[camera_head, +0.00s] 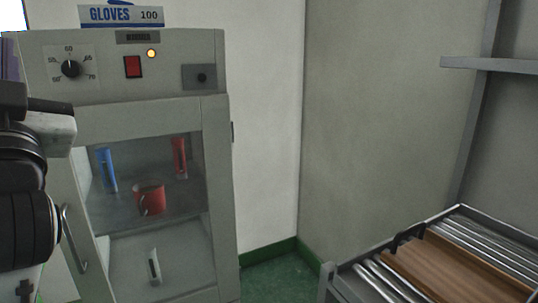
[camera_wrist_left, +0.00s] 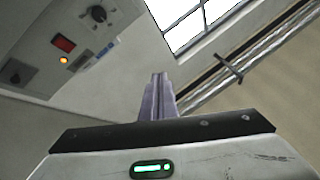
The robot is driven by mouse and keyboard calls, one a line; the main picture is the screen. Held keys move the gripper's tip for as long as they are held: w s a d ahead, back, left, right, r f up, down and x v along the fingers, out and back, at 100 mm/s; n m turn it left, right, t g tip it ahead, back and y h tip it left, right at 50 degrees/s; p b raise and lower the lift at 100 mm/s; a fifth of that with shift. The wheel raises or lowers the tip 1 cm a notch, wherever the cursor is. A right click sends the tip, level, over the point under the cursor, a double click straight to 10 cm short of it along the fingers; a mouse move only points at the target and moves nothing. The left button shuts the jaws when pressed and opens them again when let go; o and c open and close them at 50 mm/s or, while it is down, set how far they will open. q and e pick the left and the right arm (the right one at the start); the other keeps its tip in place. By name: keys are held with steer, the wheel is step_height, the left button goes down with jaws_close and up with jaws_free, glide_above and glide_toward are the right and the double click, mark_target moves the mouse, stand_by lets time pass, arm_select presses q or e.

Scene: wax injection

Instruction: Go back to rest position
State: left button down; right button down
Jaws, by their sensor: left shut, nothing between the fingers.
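My left gripper (camera_wrist_left: 158,80) shows in the left wrist view with its purple-grey fingers together and nothing between them. Behind the fingers are a wall, a window and a rail. In the head view, my left arm stands at the left edge, in front of the left side of the grey cabinet (camera_head: 160,112), and the gripper is mostly cut off. The cabinet's glass door appears shut. My right gripper is in neither view.
Inside the cabinet are a blue tube (camera_head: 106,170), a red tube (camera_head: 180,158), a red mug (camera_head: 149,198) and a pale object (camera_head: 154,267). A gloves box (camera_head: 121,16) sits on top. A metal rack (camera_head: 328,278) with a brown board (camera_head: 455,268) stands lower right.

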arm_select(q)
steer(key=w+d+f+m+t+h, duration=0.1)
steer(key=w+f+m+h, duration=0.4)
steer(key=f, duration=0.4)
steer(key=w+f+m+h, duration=0.4)
steer(key=w+f+m, duration=0.1)
steer(key=f, duration=0.5)
steer(key=s+d+f+m+g+h, duration=0.1)
steer(key=d+f+g+h, duration=0.15)
steer(key=f, duration=0.95)
steer(key=d+f+m+g+h, duration=0.1)
steer(key=f+m+g+h, duration=0.15)
steer(key=f, duration=0.95)
steer(key=s+d+f+n+g+h, duration=0.1)
steer(key=s+d+f+g+h, duration=0.15)
steer(key=s+f, duration=1.05)
steer(key=s+d+f+n+g+h, duration=0.15)
steer(key=s+f+g, duration=0.25)
steer(key=s+f, duration=0.9)
steer(key=w+d+n+p, duration=0.1)
steer(key=d+n, duration=0.1)
steer(key=d, duration=0.3)
steer(key=w+d+n+h+p, duration=0.1)
steer(key=d+n, duration=0.1)
steer(key=d, duration=0.4)
steer(key=shift+w+d+f+n+p, duration=0.2)
steer(key=shift+w+f+n+p, duration=0.05)
steer(key=shift+n+p, duration=0.15)
